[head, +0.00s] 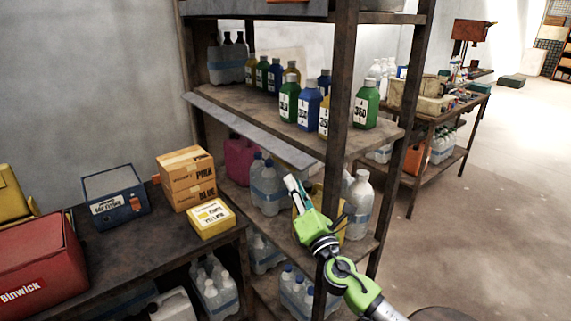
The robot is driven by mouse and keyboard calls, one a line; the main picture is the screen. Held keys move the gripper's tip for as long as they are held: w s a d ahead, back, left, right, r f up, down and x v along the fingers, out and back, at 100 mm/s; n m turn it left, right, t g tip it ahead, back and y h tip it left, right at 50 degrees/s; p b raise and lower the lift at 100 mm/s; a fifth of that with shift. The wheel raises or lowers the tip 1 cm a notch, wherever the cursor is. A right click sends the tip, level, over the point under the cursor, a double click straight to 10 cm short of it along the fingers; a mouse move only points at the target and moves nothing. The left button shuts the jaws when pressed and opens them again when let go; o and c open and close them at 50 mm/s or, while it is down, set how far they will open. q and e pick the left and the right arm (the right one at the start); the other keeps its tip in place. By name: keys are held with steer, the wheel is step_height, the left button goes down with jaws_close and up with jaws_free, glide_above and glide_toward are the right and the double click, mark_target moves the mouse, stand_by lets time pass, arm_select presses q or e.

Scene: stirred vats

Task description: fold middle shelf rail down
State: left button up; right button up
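The middle shelf rail (250,126) is a long flat grey strip along the front edge of the middle shelf (235,97). Its broad face shows, and it seems to slope out and down from the shelf edge; its exact angle is hard to tell. My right gripper (291,184) is in front of the rack, just below the rail's right end. A small gap seems to lie between them, but contact cannot be ruled out. The fingertips are close together and small, so whether they are shut is unclear. My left gripper is out of view.
Green, blue and yellow bottles (289,101) stand on the middle shelf. Clear bottles (268,188) stand on the shelf below, near my gripper. A rusty upright post (339,110) rises beside my arm. A table with boxes (187,178) is at left; floor is clear at right.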

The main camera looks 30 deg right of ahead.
steer(key=p+x, duration=0.1)
steer(key=x, duration=0.6)
steer(key=shift+w, duration=0.3)
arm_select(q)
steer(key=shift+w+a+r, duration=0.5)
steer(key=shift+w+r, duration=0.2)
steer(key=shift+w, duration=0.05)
arm_select(e)
jaws_close()
